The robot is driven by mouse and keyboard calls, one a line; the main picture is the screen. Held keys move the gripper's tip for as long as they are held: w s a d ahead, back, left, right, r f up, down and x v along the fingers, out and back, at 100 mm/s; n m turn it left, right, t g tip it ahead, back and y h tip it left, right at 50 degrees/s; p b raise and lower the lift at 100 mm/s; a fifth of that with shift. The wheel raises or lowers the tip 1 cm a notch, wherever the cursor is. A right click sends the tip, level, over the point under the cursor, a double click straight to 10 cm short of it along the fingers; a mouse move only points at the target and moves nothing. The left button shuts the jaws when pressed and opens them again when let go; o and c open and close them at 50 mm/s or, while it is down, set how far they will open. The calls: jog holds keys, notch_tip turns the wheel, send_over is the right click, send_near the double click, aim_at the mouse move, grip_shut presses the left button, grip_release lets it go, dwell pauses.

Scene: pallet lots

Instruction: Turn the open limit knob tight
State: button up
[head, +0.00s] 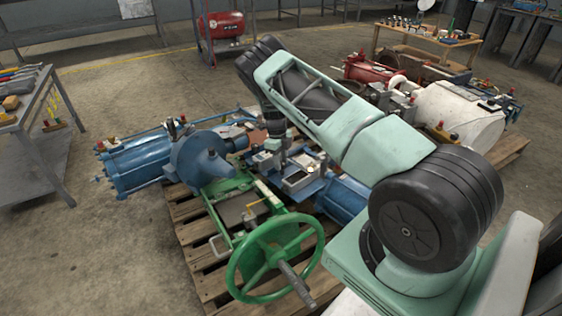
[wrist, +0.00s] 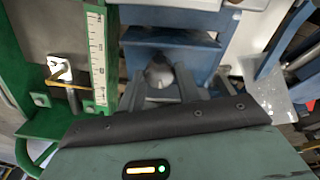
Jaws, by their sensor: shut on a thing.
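A grey rounded knob (wrist: 158,72) sits between the two fingers of my gripper (wrist: 160,88) in the wrist view, in front of a blue bracket. I take it to be the open limit knob; no label on it is readable. My gripper is shut on it. In the head view my gripper (head: 281,153) reaches down into the middle of the blue and green valve assembly, and the knob is hidden there by the hand and nearby parts.
A green frame with a white scale (wrist: 96,55) stands close on the left in the wrist view. In the head view a green handwheel (head: 237,272) rises in front, a blue cylinder (head: 140,167) lies left, and the assembly rests on a wooden pallet (head: 197,262).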

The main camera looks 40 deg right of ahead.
jog(key=shift+m, duration=0.7)
jog(key=o, duration=1)
jog(key=shift+c, duration=0.2)
notch_tip(320, 180, up, 17)
jog(key=w+p, duration=0.3)
jog(key=p, duration=0.1)
jog(key=shift+d, duration=0.1)
